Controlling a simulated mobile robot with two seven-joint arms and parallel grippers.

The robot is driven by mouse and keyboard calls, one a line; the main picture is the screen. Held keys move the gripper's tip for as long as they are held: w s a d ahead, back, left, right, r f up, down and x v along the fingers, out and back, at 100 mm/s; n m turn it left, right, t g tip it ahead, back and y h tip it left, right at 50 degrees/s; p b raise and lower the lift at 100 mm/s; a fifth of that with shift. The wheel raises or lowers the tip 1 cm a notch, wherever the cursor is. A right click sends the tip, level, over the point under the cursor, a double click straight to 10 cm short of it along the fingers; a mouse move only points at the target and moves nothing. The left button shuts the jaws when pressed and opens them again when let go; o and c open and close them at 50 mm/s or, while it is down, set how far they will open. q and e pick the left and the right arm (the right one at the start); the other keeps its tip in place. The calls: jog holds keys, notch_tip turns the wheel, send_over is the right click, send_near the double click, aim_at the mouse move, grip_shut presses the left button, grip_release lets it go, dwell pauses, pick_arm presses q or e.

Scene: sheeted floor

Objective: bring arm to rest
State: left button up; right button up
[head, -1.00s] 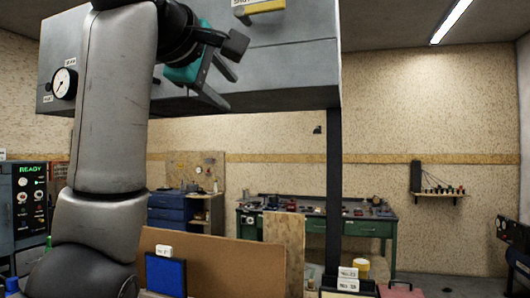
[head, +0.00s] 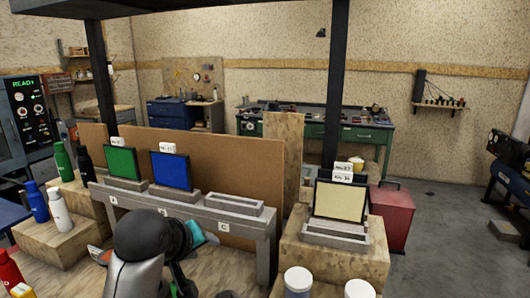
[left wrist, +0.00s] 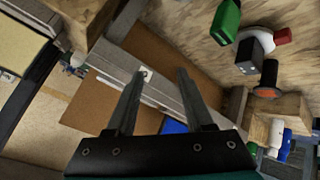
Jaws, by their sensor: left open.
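My left arm (head: 140,250) is low at the bottom of the head view, in front of the grey rack. Teal and dark parts of its gripper show beside it, but the fingertips are not clear there. In the left wrist view my left gripper (left wrist: 158,85) is open, with two dark fingers apart and nothing between them. Behind the fingers that view shows the grey rack and brown board, tilted. My right gripper is not in view.
The grey rack (head: 262,262) holds a green panel (head: 122,162) and a blue panel (head: 171,170). Bottles stand on wooden blocks at left, including a white bottle (head: 59,208). A cream panel (head: 340,200) stands on a block at right. Two white-lidded jars (head: 298,280) stand in front.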

pick_arm(q)
jog(key=s+f+m+g, duration=0.1)
jog(key=s+f, duration=0.3)
jog(key=s+a+f+m+g, duration=0.1)
jog(key=s+f, duration=0.4)
jog(key=s+a+f+m+g, duration=0.1)
jog(key=s+f, duration=0.4)
jog(key=shift+s+f+m+y, duration=0.15)
jog(key=shift+s+m+y, duration=0.1)
jog(key=shift+m+y, duration=0.15)
jog(key=s+a+f+m+g, duration=0.15)
jog(key=s+f+m, duration=0.3)
jog(key=s, duration=0.95)
jog(key=s+f+g+b, duration=0.2)
jog(key=s+f+b, duration=0.1)
jog(key=f, duration=2.4)
jog(key=s+a+f+g+b, duration=0.1)
jog(key=s+a+f, duration=0.1)
jog(key=s+f, duration=1.2)
jog(key=shift+s+a+f+y, duration=0.15)
jog(key=shift+s+a+y, duration=0.1)
jog(key=shift+s+y, duration=0.2)
jog(key=shift+s+g, duration=0.15)
jog(key=shift+g, duration=0.1)
